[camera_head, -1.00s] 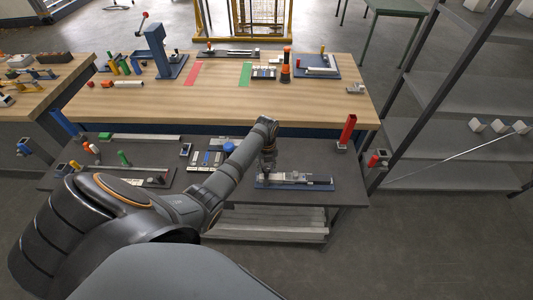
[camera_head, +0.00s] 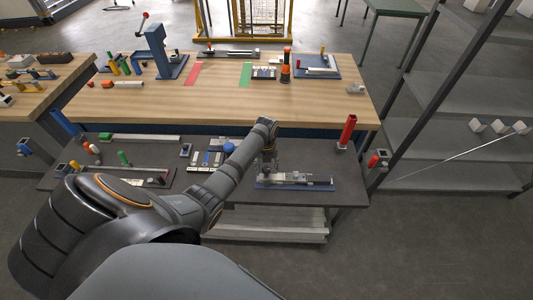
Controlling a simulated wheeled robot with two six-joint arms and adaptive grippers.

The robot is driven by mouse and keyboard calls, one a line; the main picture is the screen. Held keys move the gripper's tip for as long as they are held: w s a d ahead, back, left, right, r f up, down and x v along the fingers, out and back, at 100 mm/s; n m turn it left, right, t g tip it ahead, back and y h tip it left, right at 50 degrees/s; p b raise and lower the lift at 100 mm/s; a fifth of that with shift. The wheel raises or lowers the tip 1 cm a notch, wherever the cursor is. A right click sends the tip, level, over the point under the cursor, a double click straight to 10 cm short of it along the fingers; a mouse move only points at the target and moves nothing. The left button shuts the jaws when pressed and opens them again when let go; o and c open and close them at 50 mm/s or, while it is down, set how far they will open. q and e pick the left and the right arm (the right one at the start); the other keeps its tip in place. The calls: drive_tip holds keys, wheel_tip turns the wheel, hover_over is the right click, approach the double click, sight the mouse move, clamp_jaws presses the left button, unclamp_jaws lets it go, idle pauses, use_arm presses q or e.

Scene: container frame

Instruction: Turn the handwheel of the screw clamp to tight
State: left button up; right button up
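A grey metal screw clamp on a blue base plate (camera_head: 318,188) lies on the dark lower bench. Its long body (camera_head: 300,178) runs left to right. My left arm comes in from the left, and its gripper (camera_head: 266,168) points down at the clamp's left end. The handwheel is not clear there, as the gripper and the small scale hide it. I cannot tell whether the gripper touches the clamp or whether its fingers are open. My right gripper is not in view.
A red post (camera_head: 348,131) stands right of the clamp near the bench edge. Left of my forearm lie a blue round part (camera_head: 229,146) and several small fixtures. The wooden bench (camera_head: 215,100) stands behind.

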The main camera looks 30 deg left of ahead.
sight(267, 169)
use_arm(q)
wheel_tip(267, 169, up, 12)
idle(0.6)
idle(0.4)
